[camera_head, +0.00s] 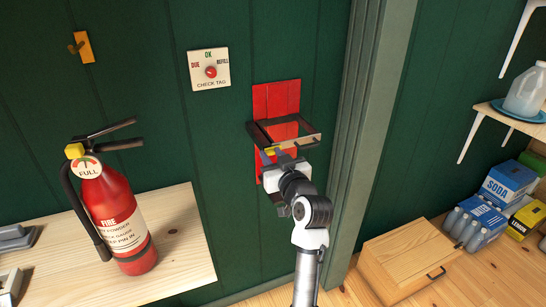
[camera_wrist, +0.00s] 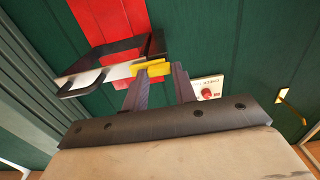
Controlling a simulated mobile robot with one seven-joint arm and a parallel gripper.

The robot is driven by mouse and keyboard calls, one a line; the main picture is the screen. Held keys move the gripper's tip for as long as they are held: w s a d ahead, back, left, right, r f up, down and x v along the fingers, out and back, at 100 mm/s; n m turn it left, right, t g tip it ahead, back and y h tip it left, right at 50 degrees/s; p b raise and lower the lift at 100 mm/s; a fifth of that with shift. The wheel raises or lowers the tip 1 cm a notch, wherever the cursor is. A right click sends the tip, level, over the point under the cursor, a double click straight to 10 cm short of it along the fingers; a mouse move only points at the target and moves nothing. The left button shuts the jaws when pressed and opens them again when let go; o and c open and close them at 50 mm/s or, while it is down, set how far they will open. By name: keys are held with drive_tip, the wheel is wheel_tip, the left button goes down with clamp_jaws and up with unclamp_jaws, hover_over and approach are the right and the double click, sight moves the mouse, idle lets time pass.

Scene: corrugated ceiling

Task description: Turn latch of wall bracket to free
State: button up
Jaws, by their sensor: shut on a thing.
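The wall bracket (camera_head: 259,134) is a dark square frame on a red backplate (camera_head: 277,98) fixed to the green wall. It also shows in the wrist view (camera_wrist: 107,56), with a pale metal bar along its front. The yellow latch (camera_head: 270,151) sits at the left front of the bracket in the head view and is partly hidden by my gripper. My gripper (camera_head: 284,160) reaches it from the front. In the wrist view my gripper (camera_wrist: 156,74) has its dark fingertips shut on the yellow latch (camera_wrist: 152,69). The bracket is empty.
A red fire extinguisher (camera_head: 115,215) stands on a wooden shelf (camera_head: 180,245) at the left. A check tag dial (camera_head: 209,69) and a hook (camera_head: 82,46) are on the wall. A door post (camera_head: 355,130) rises close on the right, with a wooden box (camera_head: 408,255) beyond.

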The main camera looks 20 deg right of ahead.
drive_tip(key=shift+f+b, duration=0.1)
drive_tip(key=shift+b, duration=0.45)
drive_tip(key=n+b, duration=0.9)
drive_tip(key=b, duration=0.1)
drive_tip(key=n+b, duration=0.8)
drive_tip(key=b, duration=0.1)
drive_tip(key=shift+a+f+n+b, duration=0.15)
drive_tip(key=shift+a+n+b, duration=0.05)
drive_tip(key=shift+n+b, duration=0.2)
drive_tip(key=o, duration=1)
drive_tip(key=shift+s, duration=0.15)
